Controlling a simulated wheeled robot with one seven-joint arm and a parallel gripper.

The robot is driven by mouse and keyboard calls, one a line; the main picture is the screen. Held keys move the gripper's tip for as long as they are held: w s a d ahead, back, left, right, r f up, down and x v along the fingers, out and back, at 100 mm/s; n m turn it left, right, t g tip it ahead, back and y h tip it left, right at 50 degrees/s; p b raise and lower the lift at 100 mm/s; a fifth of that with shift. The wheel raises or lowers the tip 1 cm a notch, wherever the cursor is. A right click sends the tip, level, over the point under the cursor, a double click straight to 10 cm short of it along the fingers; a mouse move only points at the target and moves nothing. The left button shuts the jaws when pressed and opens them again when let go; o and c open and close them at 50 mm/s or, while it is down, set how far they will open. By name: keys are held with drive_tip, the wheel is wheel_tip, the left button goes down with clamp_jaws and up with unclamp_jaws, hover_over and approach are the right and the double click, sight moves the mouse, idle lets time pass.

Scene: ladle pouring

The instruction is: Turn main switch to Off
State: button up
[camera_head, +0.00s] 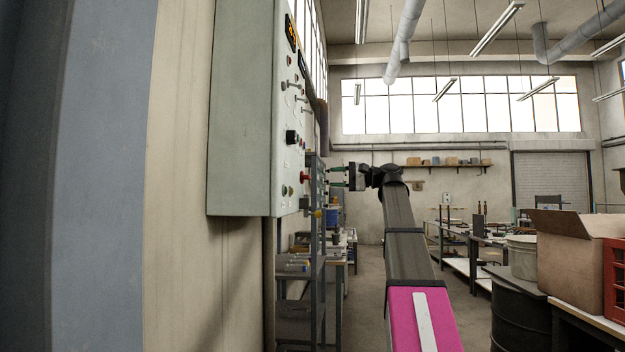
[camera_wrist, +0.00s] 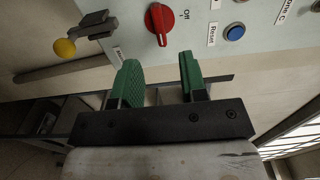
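A red rotary switch (camera_wrist: 160,22) sits on the panel at the top of the wrist view, with a printed "Off" label (camera_wrist: 188,15) to its right. A partly hidden label (camera_wrist: 118,53) by the left finger is too small to read fully. In the head view the red switch (camera_head: 304,177) is on the side face of the control box (camera_head: 243,120). My gripper (camera_wrist: 160,60) is open and empty, its green fingers just short of the switch. In the head view my gripper (camera_head: 331,176) is right of the panel.
A blue button (camera_wrist: 235,33) marked "Reset" is right of the switch. A lever with a yellow ball (camera_wrist: 65,48) juts out at the left. A black knob (camera_head: 292,137) is higher on the panel. A metal shelf (camera_head: 318,240) stands behind the box.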

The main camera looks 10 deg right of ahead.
sight(310, 177)
drive_tip(key=x, duration=0.8)
drive_tip(key=shift+c, duration=0.3)
clamp_jaws()
